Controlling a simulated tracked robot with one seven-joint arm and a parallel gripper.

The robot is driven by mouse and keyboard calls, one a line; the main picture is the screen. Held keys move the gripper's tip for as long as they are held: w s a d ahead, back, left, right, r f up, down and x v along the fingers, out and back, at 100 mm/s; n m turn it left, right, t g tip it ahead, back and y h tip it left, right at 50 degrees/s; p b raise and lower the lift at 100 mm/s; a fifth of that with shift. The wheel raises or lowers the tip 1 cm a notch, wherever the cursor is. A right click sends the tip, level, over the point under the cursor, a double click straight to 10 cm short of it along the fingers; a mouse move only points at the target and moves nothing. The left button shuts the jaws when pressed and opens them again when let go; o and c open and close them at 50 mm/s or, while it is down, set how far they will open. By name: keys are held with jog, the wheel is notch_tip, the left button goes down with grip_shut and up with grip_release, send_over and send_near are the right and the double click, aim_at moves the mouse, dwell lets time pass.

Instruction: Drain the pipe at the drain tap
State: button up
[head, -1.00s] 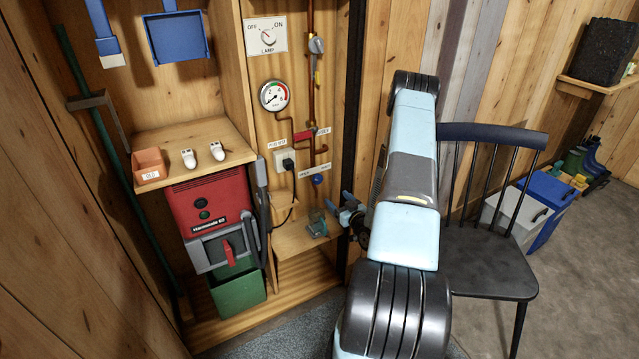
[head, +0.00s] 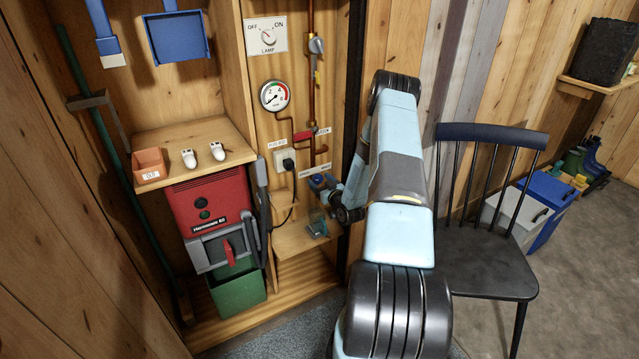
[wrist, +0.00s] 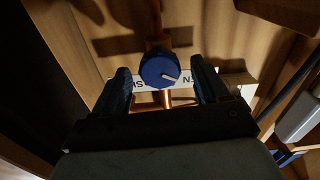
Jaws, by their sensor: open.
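The drain tap is a round blue knob (wrist: 161,69) with a white pointer mark, on a copper pipe (wrist: 165,98) in front of a white label strip (wrist: 148,86). My gripper (wrist: 160,76) is open in the wrist view, one dark finger on each side of the knob. I cannot tell whether the fingers touch it. In the head view my gripper (head: 322,184) is at the pipe's lower end, mostly hiding the knob. A glass-like vessel (head: 317,223) stands on the small shelf below.
A pressure gauge (head: 274,95) and a lamp switch (head: 267,36) are on the panel. A socket with a plug (head: 286,161) is left of the tap. A red machine (head: 208,207) stands further left. A black chair (head: 487,270) stands right of my arm.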

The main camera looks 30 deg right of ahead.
jog(key=shift+w, duration=0.1)
jog(key=shift+a, duration=0.1)
jog(key=c, duration=1.1)
